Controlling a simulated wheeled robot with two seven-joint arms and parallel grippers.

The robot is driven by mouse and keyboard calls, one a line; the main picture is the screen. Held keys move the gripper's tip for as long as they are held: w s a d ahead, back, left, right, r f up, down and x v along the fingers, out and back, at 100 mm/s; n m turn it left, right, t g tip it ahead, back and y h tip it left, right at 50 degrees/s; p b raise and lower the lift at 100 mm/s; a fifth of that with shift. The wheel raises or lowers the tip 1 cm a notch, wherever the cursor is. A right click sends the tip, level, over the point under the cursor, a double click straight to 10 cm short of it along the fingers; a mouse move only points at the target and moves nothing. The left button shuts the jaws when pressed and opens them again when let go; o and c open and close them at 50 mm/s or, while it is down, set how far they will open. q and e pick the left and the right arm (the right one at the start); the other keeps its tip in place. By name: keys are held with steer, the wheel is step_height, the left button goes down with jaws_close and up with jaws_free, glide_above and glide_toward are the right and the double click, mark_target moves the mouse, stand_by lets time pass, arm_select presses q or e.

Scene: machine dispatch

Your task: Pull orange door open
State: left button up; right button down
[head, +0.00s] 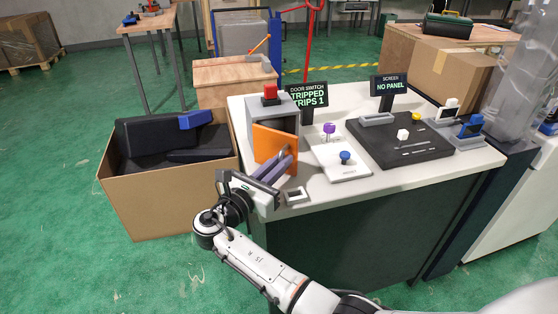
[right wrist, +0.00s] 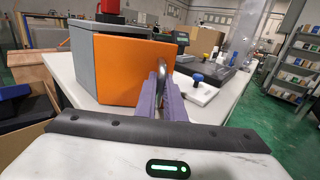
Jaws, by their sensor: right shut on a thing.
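The orange door (head: 273,144) is on the front of a small grey cabinet (head: 286,109) at the left end of the white table. It stands ajar, with a dark gap showing beside it in the head view. In the right wrist view the orange door (right wrist: 128,68) faces me. My right gripper (head: 277,168) is shut on the door handle (right wrist: 183,68), a curved metal bar at the door's right side. The fingers also show in the right wrist view (right wrist: 166,95). My left gripper is not in view.
A red button (head: 270,91) tops the cabinet. A sign reading "TRIPPED TRIPS 1" (head: 307,96) stands behind it. A white panel with knobs (head: 341,160) and a black tray (head: 400,144) lie to the right. A cardboard box (head: 160,200) stands on the floor at left.

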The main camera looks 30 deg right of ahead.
steer(key=c, duration=2.1)
jaws_free()
steer(key=b+v, duration=0.1)
steer(key=v, duration=0.9)
steer(key=shift+s+a+f, duration=0.1)
steer(key=shift+a, duration=0.1)
